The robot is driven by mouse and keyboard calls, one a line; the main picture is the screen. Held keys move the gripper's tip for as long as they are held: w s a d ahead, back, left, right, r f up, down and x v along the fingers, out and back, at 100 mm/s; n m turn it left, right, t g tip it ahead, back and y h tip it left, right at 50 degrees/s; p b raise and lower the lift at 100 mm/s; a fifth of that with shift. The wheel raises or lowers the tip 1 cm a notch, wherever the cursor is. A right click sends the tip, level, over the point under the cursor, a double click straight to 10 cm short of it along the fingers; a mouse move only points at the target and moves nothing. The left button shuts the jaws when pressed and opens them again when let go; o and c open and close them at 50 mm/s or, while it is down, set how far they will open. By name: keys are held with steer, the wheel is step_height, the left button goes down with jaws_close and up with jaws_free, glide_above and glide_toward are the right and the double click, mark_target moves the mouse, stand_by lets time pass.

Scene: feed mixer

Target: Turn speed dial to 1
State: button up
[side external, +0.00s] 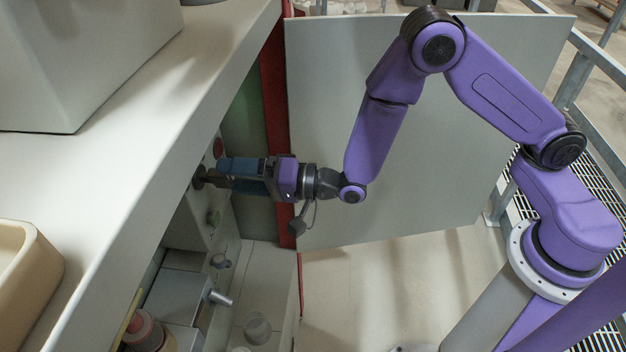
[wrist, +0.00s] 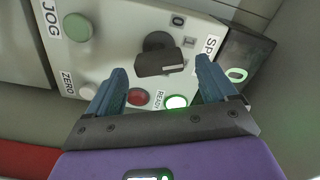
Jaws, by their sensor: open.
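The speed dial (wrist: 158,52) is a black knob with a bar-shaped handle on a light panel, near a partly cut-off "SP" label. Its bar lies roughly across the wrist picture, with a short white mark on its right part. In the side view my gripper (side external: 207,178) reaches the panel under the counter, partly hiding the dial.
A green button (wrist: 78,27) by "JOG", a white button (wrist: 88,91) by "ZERO", a red button (wrist: 137,97) and a lit green "READY" lamp (wrist: 176,102) surround the dial. The counter (side external: 130,165) overhangs the panel. A large grey board (side external: 430,130) stands behind my arm.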

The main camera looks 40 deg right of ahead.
steer(key=v, duration=1.4)
steer(key=s+d+n+g+h, duration=0.4)
steer(key=s+n+g+h, duration=0.3)
steer(key=s+n+g, duration=0.25)
steer(key=s+d+r+n+g+h, duration=0.1)
steer(key=s+d+r+n+h, duration=0.1)
steer(key=d, duration=0.4)
steer(key=s+d+r+n+g+h, duration=0.2)
steer(key=s+d+r+n+h, duration=0.1)
steer(key=s+d+n, duration=0.2)
steer(key=shift+s+d+r, duration=0.3)
steer(key=shift+s+d, duration=0.85)
steer(key=shift+s, duration=0.05)
